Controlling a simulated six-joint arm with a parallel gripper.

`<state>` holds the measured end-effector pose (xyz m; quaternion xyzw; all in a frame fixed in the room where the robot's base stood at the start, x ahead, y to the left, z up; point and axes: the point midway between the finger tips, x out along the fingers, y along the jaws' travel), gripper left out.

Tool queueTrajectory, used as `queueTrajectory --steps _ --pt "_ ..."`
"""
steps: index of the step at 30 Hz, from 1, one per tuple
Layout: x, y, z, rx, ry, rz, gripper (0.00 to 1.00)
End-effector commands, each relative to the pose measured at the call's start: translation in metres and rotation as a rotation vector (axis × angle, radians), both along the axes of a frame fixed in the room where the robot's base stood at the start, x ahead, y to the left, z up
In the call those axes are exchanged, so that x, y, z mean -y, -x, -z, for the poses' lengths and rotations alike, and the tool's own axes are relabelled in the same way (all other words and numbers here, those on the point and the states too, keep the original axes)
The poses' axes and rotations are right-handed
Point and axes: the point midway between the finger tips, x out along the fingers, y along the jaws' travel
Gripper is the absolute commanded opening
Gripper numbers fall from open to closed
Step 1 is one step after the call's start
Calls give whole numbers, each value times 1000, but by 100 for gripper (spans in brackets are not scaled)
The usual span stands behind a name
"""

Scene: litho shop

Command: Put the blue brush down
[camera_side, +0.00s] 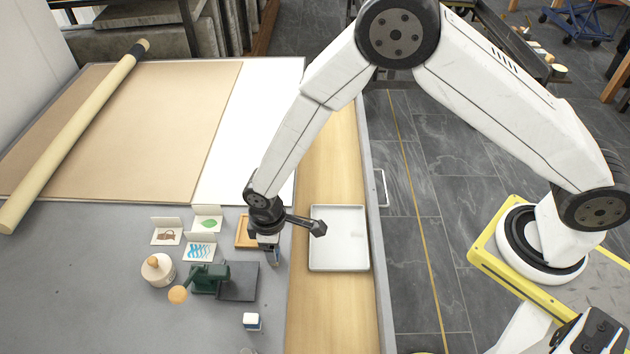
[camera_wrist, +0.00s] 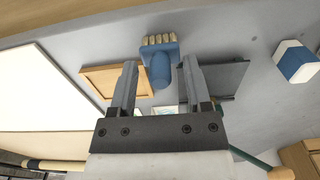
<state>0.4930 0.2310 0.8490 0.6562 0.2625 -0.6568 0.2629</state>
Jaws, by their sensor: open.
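The blue brush (camera_wrist: 160,70) shows in the wrist view, with a rounded blue handle and a row of pale bristles at its far end. My gripper (camera_wrist: 160,75) is open, with one finger on each side of the handle. Gaps show between the handle and both fingers, so the brush looks ungripped. In the side view my gripper (camera_side: 270,252) points down low over the grey table (camera_side: 110,300), beside the wooden strip. The brush is mostly hidden by my gripper there, and I cannot clearly tell its contact with the table.
A small wooden tray (camera_side: 242,232) and a dark slab (camera_side: 240,282) with a green press (camera_side: 207,279) lie close by. A blue-and-white block (camera_side: 252,321), picture cards (camera_side: 199,251) and a round pot (camera_side: 157,269) stand around. A white tray (camera_side: 338,267) is to the right.

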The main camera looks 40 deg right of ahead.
Motion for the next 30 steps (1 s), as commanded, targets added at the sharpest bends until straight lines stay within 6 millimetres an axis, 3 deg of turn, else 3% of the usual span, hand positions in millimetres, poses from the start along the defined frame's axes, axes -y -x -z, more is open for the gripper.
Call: queueTrajectory --steps 11,30 --pt "0 0 -27 1 -1 0 63" --pt "0 0 -110 0 0 0 63"
